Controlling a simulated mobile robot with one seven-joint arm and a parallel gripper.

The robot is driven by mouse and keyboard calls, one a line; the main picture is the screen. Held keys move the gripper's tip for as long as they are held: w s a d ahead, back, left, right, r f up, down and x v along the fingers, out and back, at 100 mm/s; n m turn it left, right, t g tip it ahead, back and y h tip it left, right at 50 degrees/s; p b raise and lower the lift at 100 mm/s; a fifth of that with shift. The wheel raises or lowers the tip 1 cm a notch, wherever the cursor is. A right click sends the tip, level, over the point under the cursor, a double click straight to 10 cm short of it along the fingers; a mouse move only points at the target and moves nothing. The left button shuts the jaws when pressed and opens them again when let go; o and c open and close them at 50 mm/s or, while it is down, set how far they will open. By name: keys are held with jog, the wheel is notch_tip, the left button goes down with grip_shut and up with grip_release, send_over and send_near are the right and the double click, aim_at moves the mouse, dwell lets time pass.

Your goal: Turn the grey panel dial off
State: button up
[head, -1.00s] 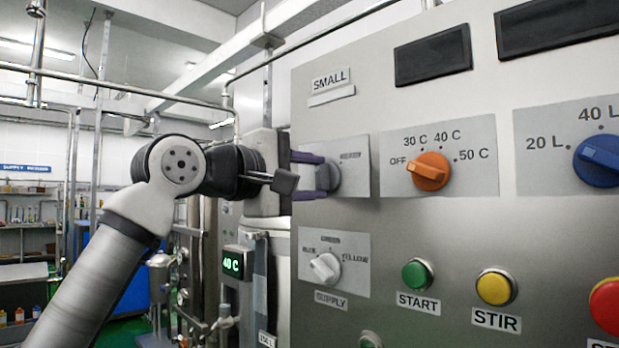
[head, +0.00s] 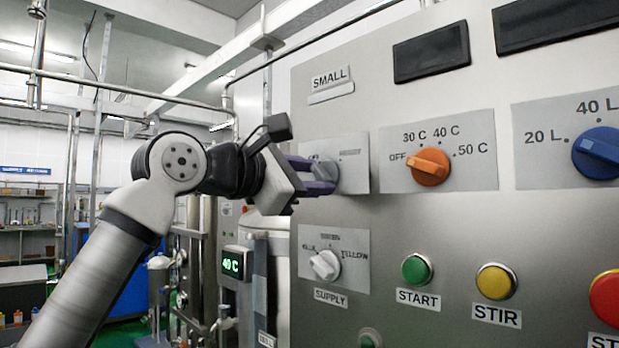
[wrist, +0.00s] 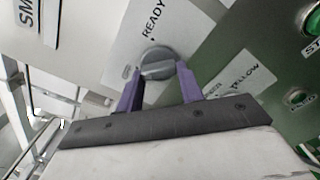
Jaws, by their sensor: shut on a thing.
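The grey dial (head: 326,170) sits on a light plate (head: 352,150) at the left of the steel panel, under the SMALL label. In the wrist view the grey dial (wrist: 157,63) lies between the two purple fingers, with the word READY beside it. My gripper (head: 318,176) reaches the dial from the left and is shut on it. The gripper is rolled at a slant in the head view. In the wrist view my gripper (wrist: 160,84) has one finger on each side of the dial's ridge. The fingers and the dial's body hide part of the plate's lettering.
An orange temperature dial (head: 430,167) is right of the grey dial, and a blue dial (head: 598,153) further right. A white SUPPLY dial (head: 325,264) is just below. Green START (head: 416,269), yellow STIR (head: 496,284) and red (head: 606,305) buttons line the lower panel.

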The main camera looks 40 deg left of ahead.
dwell(0.4)
jog(key=o, duration=1)
jog(key=s+a+b, duration=0.1)
jog(key=s+b, duration=0.2)
jog(key=s, duration=1)
jog(key=shift+s, duration=0.4)
